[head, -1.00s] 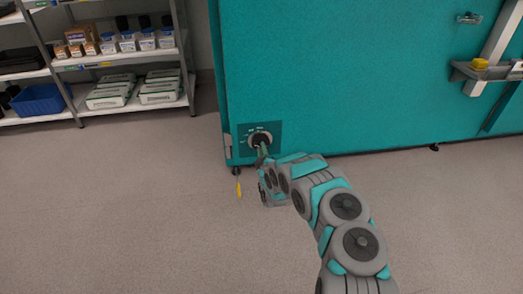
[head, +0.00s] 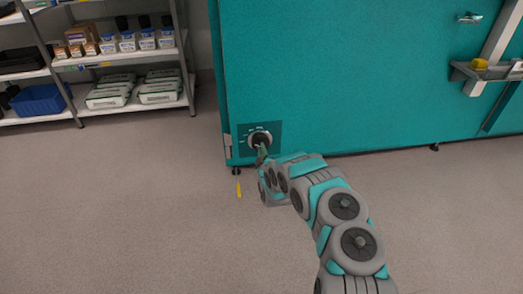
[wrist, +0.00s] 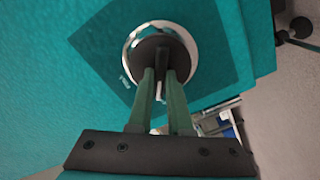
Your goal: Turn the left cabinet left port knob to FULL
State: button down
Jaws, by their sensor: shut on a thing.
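The port knob (wrist: 158,62) is a dark round knob with a raised grip bar and a silver ring around it. It sits on a dark teal panel (head: 272,129) low on the left end of the teal cabinet (head: 340,70). In the head view the knob (head: 259,138) is partly covered by my gripper (head: 260,150). In the wrist view the two green fingers of my gripper (wrist: 163,82) are closed on the knob's grip bar. Small marks are printed beside the ring, too small to read, so the knob's setting cannot be told.
A metal shelf (head: 130,58) with bottles, white trays and a blue bin (head: 38,101) stands at the left. A small yellow tag (head: 239,188) is below the cabinet's corner. The grey floor (head: 110,210) around is clear.

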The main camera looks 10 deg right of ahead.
jog(key=m+p, duration=0.1)
jog(key=m, duration=0.9)
jog(key=shift+d+r+m, duration=0.1)
jog(key=shift+m, duration=0.2)
jog(key=shift+p, duration=0.3)
jog(key=c, duration=0.8)
grip_release()
jog(key=shift+c, duration=0.2)
jog(key=shift+s, duration=0.1)
jog(key=s, duration=0.7)
jog(key=shift+s, duration=0.3)
